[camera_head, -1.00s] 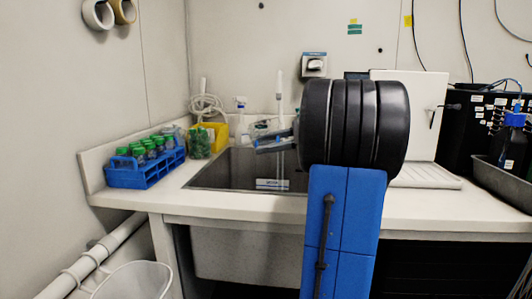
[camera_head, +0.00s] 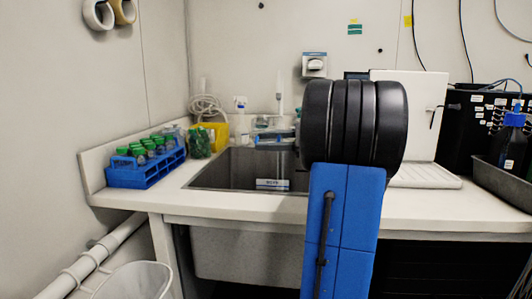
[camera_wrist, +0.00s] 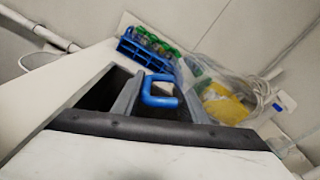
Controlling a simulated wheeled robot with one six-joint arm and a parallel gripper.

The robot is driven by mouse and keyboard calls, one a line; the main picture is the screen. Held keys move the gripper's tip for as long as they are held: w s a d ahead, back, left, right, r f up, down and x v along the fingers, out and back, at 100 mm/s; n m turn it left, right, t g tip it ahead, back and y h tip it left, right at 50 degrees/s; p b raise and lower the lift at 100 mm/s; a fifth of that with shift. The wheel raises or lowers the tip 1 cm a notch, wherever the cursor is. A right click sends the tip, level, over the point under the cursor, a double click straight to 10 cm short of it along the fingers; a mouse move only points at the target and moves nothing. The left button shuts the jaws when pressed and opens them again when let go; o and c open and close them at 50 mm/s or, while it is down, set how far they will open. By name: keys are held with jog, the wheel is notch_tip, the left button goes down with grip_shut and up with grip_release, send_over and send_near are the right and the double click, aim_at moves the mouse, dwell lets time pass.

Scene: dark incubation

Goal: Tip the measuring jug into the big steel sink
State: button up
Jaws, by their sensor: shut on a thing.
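The measuring jug is clear and hard to make out. In the wrist view its see-through body (camera_wrist: 208,72) lies beyond its blue handle (camera_wrist: 160,90). My gripper (camera_wrist: 163,96) is shut on that handle. In the head view my gripper (camera_head: 275,139) is over the back of the big steel sink (camera_head: 225,172), partly hidden by my black arm joint. The jug's tilt and contents cannot be made out clearly. The sink is a dark rectangular basin set in the white counter, with a label on its front edge.
A blue rack (camera_head: 146,172) of green-capped bottles stands left of the sink. A yellow container (camera_head: 216,135) and a coiled white hose (camera_head: 206,106) are behind it. A tray with a dark bottle (camera_head: 513,145) is at the far right. The counter's front strip is clear.

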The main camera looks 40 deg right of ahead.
dwell(0.4)
jog(key=shift+r+t+y, duration=0.45)
jog(key=shift+t+y, duration=0.15)
jog(key=shift+t, duration=0.1)
dwell(0.8)
jog(key=shift+f+g+h, duration=0.5)
jog(key=shift+g+h, duration=0.2)
jog(key=shift+g, duration=0.2)
jog(key=f+g+h, duration=0.2)
jog(key=g, duration=0.1)
jog(key=shift+h, duration=0.3)
